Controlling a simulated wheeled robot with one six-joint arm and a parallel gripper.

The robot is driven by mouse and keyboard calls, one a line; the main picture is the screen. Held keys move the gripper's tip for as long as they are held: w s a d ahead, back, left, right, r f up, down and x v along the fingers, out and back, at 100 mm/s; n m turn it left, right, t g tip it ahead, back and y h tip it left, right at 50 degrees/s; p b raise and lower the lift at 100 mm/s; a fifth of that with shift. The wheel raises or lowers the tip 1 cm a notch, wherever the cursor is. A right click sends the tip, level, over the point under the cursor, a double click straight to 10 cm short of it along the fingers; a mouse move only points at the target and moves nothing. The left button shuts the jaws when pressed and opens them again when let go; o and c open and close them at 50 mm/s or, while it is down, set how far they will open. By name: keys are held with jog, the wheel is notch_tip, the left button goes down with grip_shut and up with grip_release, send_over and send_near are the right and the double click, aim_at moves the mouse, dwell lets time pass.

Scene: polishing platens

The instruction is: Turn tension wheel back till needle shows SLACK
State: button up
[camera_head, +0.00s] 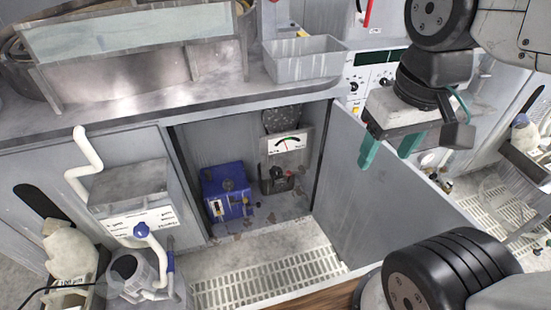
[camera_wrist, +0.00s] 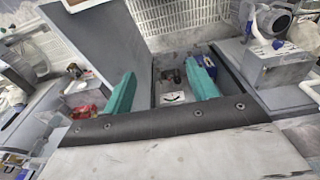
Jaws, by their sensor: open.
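The gauge (camera_head: 288,143) is a white dial with a coloured arc, mounted inside an open floor-level cabinet; its needle reading is too small to tell. A dark round disc (camera_head: 281,119) sits just above it, and a dark fitting with a reddish part (camera_head: 277,180) sits below it. I cannot tell which of these is the tension wheel. My gripper (camera_head: 391,150) has two teal fingers, spread apart and empty, outside the cabinet and above its open door. In the wrist view the gauge (camera_wrist: 173,97) shows between the fingers of my gripper (camera_wrist: 160,90), some distance beyond them.
A blue box (camera_head: 226,191) stands left of the gauge inside the cabinet. The open grey door (camera_head: 385,205) stands at the right of the opening. A grey bin (camera_head: 303,60) rests on the counter above. Grated floor (camera_head: 270,282) lies before the cabinet; pumps and pipes stand left.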

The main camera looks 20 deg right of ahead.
jog(key=w+a+f+g, duration=0.1)
jog(key=w+f+g, duration=0.3)
jog(key=w+f, duration=0.9)
jog(key=m+t, duration=0.7)
jog(key=t, duration=0.9)
send_near(277, 175)
notch_tip(277, 175, down, 12)
jog(key=w+r+m+t, duration=0.25)
jog(key=r+t, duration=0.25)
jog(key=r, duration=0.3)
jog(key=shift+n, duration=0.45)
jog(key=w, duration=0.8)
jog(key=shift+d+f, duration=0.1)
